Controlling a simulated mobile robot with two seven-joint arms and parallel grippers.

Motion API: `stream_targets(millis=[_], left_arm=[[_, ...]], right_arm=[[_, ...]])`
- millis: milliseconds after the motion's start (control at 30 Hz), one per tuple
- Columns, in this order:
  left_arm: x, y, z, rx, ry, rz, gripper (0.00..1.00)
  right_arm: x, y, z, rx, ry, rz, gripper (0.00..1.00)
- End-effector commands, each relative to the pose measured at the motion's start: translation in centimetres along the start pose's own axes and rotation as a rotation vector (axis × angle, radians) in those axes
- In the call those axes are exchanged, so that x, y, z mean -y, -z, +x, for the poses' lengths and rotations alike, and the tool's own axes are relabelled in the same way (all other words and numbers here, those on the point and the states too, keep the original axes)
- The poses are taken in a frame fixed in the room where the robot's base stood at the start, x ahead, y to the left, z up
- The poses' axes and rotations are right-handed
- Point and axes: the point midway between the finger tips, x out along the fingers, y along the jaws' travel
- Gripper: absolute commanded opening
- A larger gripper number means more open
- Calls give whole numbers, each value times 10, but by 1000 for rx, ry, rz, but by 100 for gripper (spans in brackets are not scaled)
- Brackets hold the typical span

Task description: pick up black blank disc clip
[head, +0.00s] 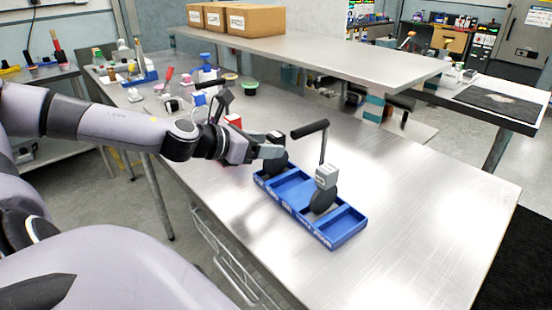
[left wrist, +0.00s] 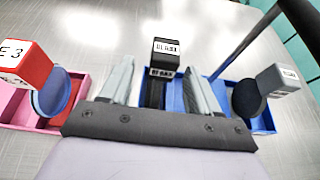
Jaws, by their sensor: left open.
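The black blank disc clip (left wrist: 166,48) has a black block with a white label. In the left wrist view it is ahead of and between the fingertips of my left gripper (left wrist: 160,74), which is open. In the head view the clip's dark disc (head: 279,164) stands at the far end of the blue tray (head: 345,238), partly hidden by my left gripper (head: 270,150). I cannot tell whether the fingers touch the clip. A grey clip (head: 326,176) with a black disc stands farther along the tray. My right gripper is not in view.
A red clip (left wrist: 24,66) with a blue disc stands in a pink tray (left wrist: 75,92) beside the blue one. A black-handled rod (head: 310,129) rises by the blue tray. A raised shelf (head: 330,55) spans the back. The steel tabletop (head: 430,200) at right is clear.

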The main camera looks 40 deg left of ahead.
Motion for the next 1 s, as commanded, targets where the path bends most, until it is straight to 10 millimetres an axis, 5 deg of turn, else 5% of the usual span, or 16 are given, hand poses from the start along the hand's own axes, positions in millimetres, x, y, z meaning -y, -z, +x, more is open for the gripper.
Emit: stream_targets(millis=[200,1000], left_arm=[[3,0,13,-3,2,-5,62],[2,1,36,-1,0,1,62]], right_arm=[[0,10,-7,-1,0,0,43],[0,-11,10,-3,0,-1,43]])
